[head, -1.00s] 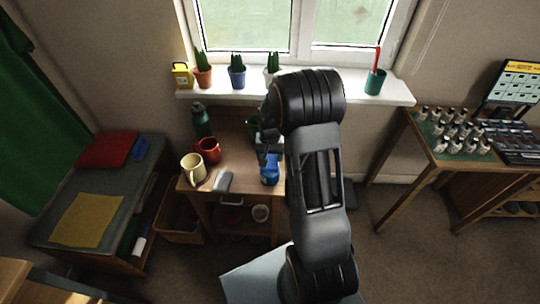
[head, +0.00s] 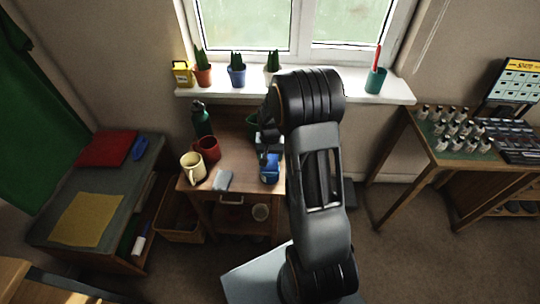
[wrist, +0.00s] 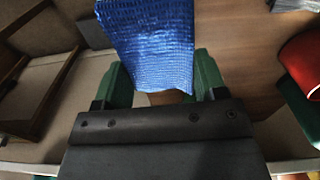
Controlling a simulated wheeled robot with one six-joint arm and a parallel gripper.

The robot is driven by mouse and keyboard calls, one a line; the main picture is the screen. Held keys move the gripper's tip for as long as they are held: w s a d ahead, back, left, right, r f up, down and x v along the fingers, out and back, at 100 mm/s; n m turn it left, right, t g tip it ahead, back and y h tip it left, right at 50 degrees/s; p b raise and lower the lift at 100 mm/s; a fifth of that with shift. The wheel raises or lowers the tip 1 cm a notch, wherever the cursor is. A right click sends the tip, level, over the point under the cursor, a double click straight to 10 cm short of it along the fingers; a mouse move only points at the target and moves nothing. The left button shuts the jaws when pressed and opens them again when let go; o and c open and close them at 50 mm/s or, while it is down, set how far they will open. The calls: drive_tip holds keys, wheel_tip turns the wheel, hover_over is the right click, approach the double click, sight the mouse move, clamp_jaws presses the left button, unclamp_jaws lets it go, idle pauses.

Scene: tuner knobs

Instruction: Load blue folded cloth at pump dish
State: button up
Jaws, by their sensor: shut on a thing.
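The blue folded cloth (head: 269,168) is at the right part of the small wooden table in the head view. In the wrist view the cloth (wrist: 150,40) shows large, with a woven surface, and its lower end is between my gripper's green fingers. My gripper (wrist: 160,85) is shut on it. In the head view my gripper (head: 268,150) is just above the cloth and partly hidden by my arm. I cannot tell whether the cloth touches the table. A dark green thing (head: 252,123) is partly hidden behind my gripper. I cannot make out the pump dish for certain.
On the wooden table (head: 245,182) stand a cream mug (head: 192,168), a red mug (head: 208,149), a green bottle (head: 202,120) and a grey piece (head: 223,180). The windowsill (head: 335,88) with potted plants is behind. Tables stand left and right.

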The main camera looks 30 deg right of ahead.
sight(270, 155)
drive_tip(key=shift+r, duration=0.15)
drive_tip(key=shift+r+p, duration=2.55)
drive_tip(key=shift+r, duration=0.85)
